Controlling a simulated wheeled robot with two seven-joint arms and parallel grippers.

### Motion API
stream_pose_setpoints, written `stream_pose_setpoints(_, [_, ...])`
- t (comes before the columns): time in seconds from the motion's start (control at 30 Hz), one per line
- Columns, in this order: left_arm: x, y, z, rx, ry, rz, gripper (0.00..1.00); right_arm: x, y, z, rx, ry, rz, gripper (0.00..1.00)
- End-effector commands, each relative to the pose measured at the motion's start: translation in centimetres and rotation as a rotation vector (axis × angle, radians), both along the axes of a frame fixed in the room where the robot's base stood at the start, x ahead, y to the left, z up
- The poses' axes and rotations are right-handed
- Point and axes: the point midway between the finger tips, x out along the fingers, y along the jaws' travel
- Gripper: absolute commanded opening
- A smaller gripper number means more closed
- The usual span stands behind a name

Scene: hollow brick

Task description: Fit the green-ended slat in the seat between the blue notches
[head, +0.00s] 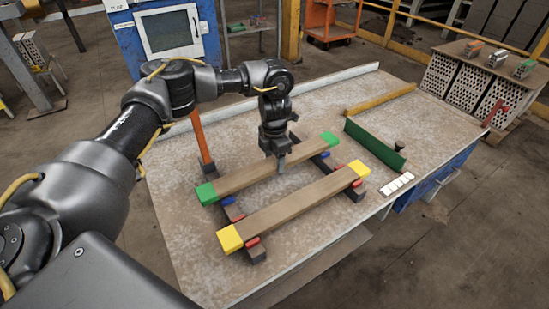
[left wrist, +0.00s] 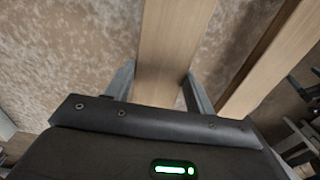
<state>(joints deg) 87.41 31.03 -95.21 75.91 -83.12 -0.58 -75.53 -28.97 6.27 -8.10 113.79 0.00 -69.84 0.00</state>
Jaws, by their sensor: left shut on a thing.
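The green-ended slat (head: 246,178) lies across two dark rails, the left rail (head: 259,255) and the right rail (head: 297,138). My left gripper (head: 281,164) points down and is shut on the slat near its middle; in the left wrist view the slat (left wrist: 170,45) runs between the two fingers. A blue notch block (head: 228,201) shows on the left rail and another (head: 325,154) on the right rail, both along the slat's near side. The far-side blocks are hidden. I cannot tell whether the slat is fully down or slightly above the rails.
A yellow-ended slat (head: 295,204) lies nearby across the same rails, beside red blocks (head: 238,217). An orange bar (head: 201,137) stands behind the green left end. The table's (head: 185,240) left part is clear.

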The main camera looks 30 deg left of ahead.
Motion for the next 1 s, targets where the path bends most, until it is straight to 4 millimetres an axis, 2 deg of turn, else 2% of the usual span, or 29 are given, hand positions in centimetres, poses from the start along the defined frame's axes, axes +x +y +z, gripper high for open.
stream_pose_setpoints(0.93, [0.0,0.0,-1.2,-0.001,-0.001,0.000,0.21,0.0,0.0,-0.6,0.000,0.000,0.000,0.80])
stream_pose_setpoints(0.97, [0.0,0.0,-1.2,-0.001,-0.001,0.000,0.55,0.0,0.0,-0.6,0.000,0.000,0.000,0.80])
stream_pose_setpoints(1.0, [0.0,0.0,-1.2,-0.001,-0.001,0.000,0.61,0.0,0.0,-0.6,0.000,0.000,0.000,0.80])
